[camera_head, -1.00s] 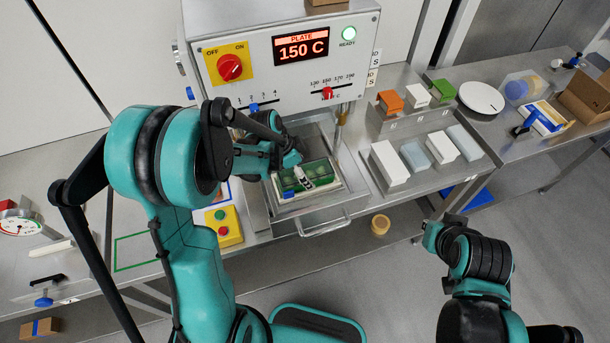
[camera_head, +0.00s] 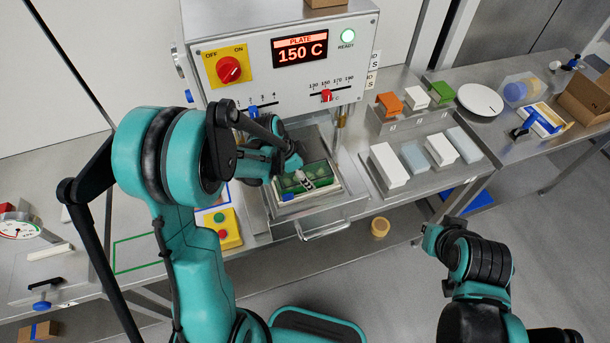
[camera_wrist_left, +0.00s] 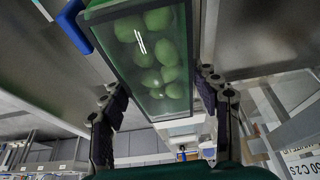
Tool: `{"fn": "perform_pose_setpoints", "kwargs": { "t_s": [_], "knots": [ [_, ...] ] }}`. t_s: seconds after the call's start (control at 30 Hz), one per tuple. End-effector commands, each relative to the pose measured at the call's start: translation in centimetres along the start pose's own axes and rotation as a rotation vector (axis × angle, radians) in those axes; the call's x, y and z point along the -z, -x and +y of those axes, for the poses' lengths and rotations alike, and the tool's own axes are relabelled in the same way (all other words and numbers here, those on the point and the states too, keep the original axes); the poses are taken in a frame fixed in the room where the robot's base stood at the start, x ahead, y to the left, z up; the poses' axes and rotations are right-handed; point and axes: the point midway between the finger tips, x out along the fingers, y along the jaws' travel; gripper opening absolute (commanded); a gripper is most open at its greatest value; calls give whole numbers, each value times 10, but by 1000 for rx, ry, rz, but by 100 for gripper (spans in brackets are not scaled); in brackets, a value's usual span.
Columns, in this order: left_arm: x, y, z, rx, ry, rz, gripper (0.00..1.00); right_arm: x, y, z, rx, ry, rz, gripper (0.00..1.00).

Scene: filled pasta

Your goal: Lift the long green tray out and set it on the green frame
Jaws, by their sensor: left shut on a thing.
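The long green tray (camera_head: 324,171) is at the open front of the heated machine, above a pale holder. In the left wrist view the tray (camera_wrist_left: 118,62) is glassy green and holds several pale green rounded pieces. My left gripper (camera_head: 303,172) reaches down onto the tray and is shut on it; its dark fingers stand on either side in the left wrist view (camera_wrist_left: 162,105). Whether the tray touches the holder beneath is hard to tell. The green frame (camera_head: 115,257) is a flat outline on the bench at left, partly hidden by my left arm. My right gripper (camera_head: 435,236) is away from the bench, its fingers unclear.
The machine (camera_head: 260,85) reads 150 C with a green ready light. A metal handle (camera_head: 325,234) juts out in front. A yellow button box (camera_head: 224,229) stands between machine and green frame. White and grey blocks (camera_head: 389,165) stand to the right.

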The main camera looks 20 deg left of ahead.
Motion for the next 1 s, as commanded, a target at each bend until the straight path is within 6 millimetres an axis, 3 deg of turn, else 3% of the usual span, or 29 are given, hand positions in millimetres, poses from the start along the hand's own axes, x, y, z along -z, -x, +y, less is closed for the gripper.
{"fn": "perform_pose_setpoints", "kwargs": {
  "t_s": [0.27, 0.7, 1.0],
  "knots": [
    [14, 36, 0, 0, 0, 0, 24, 6, 9, 0, 0, 0, 0, 0],
    [88, 60, 62, -2, -6, 0, 24, 13, 18, 0, 0, 0, 0, 0],
    [113, 68, 84, 0, 0, 0, 24, 15, 21, 0, 0, 0, 0, 0]
  ]
}}
